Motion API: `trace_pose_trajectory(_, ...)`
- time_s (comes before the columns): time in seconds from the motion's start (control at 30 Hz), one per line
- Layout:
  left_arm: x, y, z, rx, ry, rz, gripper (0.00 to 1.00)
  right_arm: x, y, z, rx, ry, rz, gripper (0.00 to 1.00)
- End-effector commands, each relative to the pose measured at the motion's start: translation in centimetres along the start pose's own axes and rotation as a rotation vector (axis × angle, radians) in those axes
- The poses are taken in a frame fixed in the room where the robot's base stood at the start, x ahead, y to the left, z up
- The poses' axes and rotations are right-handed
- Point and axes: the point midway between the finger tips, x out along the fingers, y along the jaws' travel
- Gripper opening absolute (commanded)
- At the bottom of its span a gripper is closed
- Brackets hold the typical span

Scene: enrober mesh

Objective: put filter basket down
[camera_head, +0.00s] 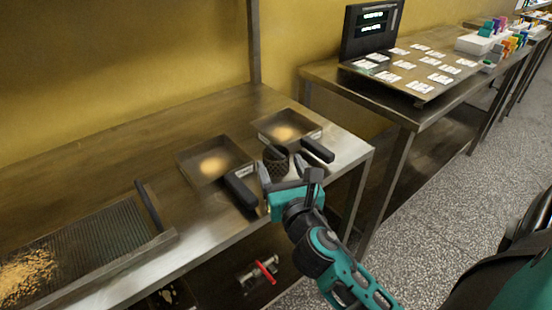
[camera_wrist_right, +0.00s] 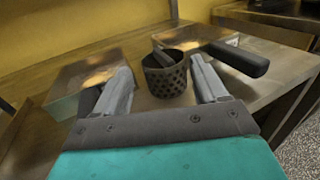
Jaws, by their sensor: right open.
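The filter basket (camera_head: 275,161) is a dark, perforated metal cup on the steel table, between two square pans with black handles. In the right wrist view the basket (camera_wrist_right: 165,76) appears upright, with a dark stem sticking out of its top. My right gripper (camera_head: 284,176) is at the table's front edge, beside the basket. In the right wrist view its two grey fingers (camera_wrist_right: 162,88) are spread apart, with the basket beyond and between them and a visible gap on each side. Its underside is hidden. My left gripper is not in view.
One pan (camera_head: 190,158) is left of the basket and another pan (camera_head: 263,121) is behind it. Their black handles (camera_head: 240,190) and (camera_head: 318,150) flank the gripper. A mesh tray (camera_head: 95,248) with crumbs lies at left. A second table (camera_head: 345,82) holds cards and a display.

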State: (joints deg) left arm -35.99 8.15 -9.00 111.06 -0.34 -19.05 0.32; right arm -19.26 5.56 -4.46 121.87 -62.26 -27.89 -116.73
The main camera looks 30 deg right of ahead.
Motion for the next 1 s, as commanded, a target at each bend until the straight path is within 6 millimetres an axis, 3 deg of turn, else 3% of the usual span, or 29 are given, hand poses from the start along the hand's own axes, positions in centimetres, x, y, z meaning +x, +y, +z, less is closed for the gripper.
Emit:
trace_pose_trajectory(0.17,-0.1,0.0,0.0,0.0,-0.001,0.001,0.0,1.1,-0.1,0.0,-0.001,-0.001,-0.002,0.72)
trace_pose_trajectory(0.5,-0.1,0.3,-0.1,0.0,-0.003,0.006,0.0,5.4,-0.4,-0.1,0.0,0.0,-0.001,0.72)
trace_pose_trajectory(0.77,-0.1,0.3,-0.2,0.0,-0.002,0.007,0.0,5.7,-0.4,-0.1,0.001,0.001,-0.001,0.72)
trace_pose_trajectory(1.0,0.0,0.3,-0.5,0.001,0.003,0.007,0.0,5.6,-0.4,-0.1,0.001,0.001,-0.001,0.51)
